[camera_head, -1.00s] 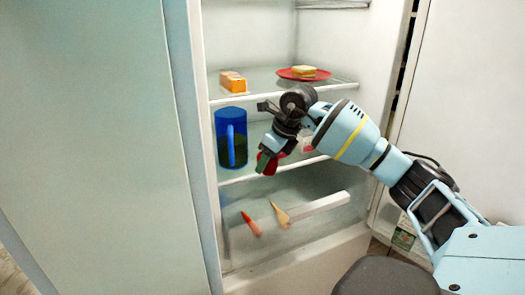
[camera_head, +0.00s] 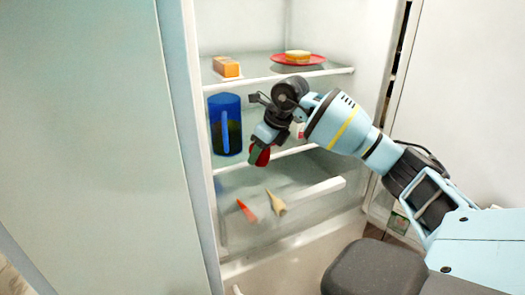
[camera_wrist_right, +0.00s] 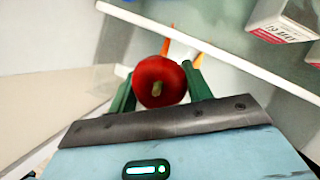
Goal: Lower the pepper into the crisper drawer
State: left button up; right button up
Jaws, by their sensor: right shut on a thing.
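The red pepper (camera_wrist_right: 158,82) is held between the two green fingers of my right gripper (camera_wrist_right: 160,88) in the right wrist view, its stem facing the camera. In the head view my right gripper (camera_head: 260,155) points down in front of the middle shelf's edge, with the red pepper (camera_head: 264,156) partly hidden by the fingers. The crisper drawer (camera_head: 322,189) is below, at the fridge bottom, and looks pulled out. It holds an orange carrot (camera_head: 246,210) and a pale tapered vegetable (camera_head: 276,203). The pepper is above the drawer and apart from it. My left gripper is not in view.
A blue pitcher (camera_head: 225,124) stands on the middle shelf, left of my right gripper. The upper shelf (camera_head: 262,77) bears an orange box (camera_head: 226,67) and a red plate (camera_head: 298,60) with food. A white box (camera_wrist_right: 284,20) shows near the wrist camera.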

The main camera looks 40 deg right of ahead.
aim_at(261, 166)
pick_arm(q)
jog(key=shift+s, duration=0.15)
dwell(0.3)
pick_arm(e)
jog(key=shift+f, duration=0.6)
jog(key=shift+s+f+b, duration=0.1)
jog(key=shift+f+b, duration=0.85)
jog(key=shift+f, duration=0.9)
jog(key=f+b, duration=0.2)
jog(key=f, duration=0.2)
jog(key=f+b, duration=0.2)
jog(key=f, duration=0.2)
jog(key=f+b, duration=0.1)
jog(key=f, duration=0.3)
jog(key=shift+s+a+b, duration=0.15)
jog(key=shift+s+b, duration=0.1)
jog(key=shift+b, duration=0.15)
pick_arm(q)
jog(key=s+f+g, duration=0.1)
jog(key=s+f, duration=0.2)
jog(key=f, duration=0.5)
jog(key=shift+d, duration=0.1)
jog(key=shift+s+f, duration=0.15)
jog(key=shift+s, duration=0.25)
pick_arm(e)
jog(key=shift+f, duration=0.25)
